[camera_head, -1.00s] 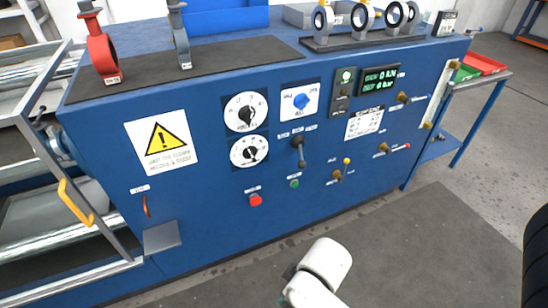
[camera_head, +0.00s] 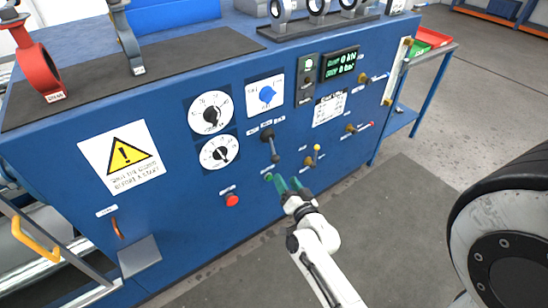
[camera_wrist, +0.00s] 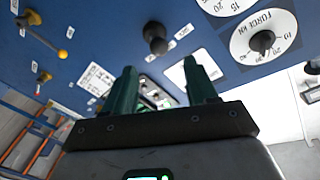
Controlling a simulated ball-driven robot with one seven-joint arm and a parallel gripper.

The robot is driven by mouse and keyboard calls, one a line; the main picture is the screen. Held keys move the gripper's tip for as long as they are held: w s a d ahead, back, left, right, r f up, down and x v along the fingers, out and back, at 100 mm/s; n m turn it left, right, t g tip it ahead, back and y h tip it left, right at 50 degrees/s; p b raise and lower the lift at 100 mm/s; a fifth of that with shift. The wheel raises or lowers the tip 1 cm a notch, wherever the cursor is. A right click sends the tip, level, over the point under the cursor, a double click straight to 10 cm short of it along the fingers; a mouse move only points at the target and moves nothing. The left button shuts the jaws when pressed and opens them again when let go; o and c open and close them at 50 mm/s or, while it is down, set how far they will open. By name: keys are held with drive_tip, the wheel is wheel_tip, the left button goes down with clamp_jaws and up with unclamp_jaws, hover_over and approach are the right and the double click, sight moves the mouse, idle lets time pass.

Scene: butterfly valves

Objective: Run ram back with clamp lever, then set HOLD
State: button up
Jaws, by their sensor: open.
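The lever with a black ball knob (camera_head: 268,134) sticks out of the blue front panel, with small white labels above it that are too small to read. I take it for the clamp lever. It also shows in the wrist view (camera_wrist: 156,38), pointing towards the camera. My gripper (camera_head: 289,182) has two green fingers, apart and empty, just below the lever and not holding it. In the wrist view the fingers (camera_wrist: 164,85) stand either side of the view's middle, with the knob beyond them. The display (camera_head: 341,63) shows 0 kN and 0 bar. I cannot make out the ram.
Valves stand on top. A yellow handle (camera_head: 36,242) is at the left. The floor in front is clear.

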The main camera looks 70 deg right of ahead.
sight(277, 163)
drive_tip(key=x, duration=1.1)
drive_tip(key=shift+s+d+r, duration=0.15)
drive_tip(key=shift+s, duration=0.1)
clamp_jaws()
